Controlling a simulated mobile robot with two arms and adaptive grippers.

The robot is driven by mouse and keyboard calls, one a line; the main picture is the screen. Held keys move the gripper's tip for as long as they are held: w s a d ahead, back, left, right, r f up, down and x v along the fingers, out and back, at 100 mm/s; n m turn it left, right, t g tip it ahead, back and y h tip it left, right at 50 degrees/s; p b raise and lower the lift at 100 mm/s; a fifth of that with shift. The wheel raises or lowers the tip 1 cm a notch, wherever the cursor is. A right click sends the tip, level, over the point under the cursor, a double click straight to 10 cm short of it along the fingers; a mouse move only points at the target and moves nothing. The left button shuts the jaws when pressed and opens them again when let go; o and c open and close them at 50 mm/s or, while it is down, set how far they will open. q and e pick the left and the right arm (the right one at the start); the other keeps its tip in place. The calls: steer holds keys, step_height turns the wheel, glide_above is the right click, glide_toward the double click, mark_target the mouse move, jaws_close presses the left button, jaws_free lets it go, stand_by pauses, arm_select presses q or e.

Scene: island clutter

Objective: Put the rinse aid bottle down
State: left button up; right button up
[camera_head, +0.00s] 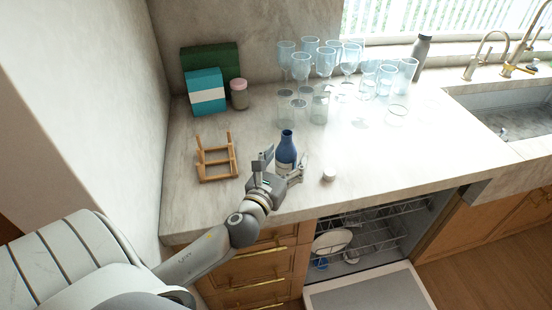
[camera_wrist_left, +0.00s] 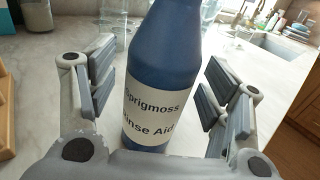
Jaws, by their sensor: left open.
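The rinse aid bottle (camera_head: 286,147) is blue with a white label and stands upright on the light stone counter (camera_head: 350,155) near its front edge. In the left wrist view the bottle (camera_wrist_left: 160,85) shows its label text between the fingers, with a gap on each side. My left gripper (camera_head: 284,168) is open around the bottle's lower part in the head view, and the wrist view shows its spread fingers (camera_wrist_left: 160,95). A small white cap (camera_head: 329,176) lies on the counter to the right of the bottle. My right gripper is not in view.
A wooden rack (camera_head: 216,160) stands left of the bottle. Several glasses (camera_head: 327,62) crowd the counter behind it. Teal (camera_head: 206,92) and green (camera_head: 212,57) boxes and a jar (camera_head: 239,94) stand at the back left. An open dishwasher (camera_head: 370,240) is below. The counter's right-front area is clear.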

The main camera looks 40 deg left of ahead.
arm_select(q)
steer(key=v, duration=1.1)
steer(key=shift+s, duration=0.2)
steer(key=shift+f, duration=0.1)
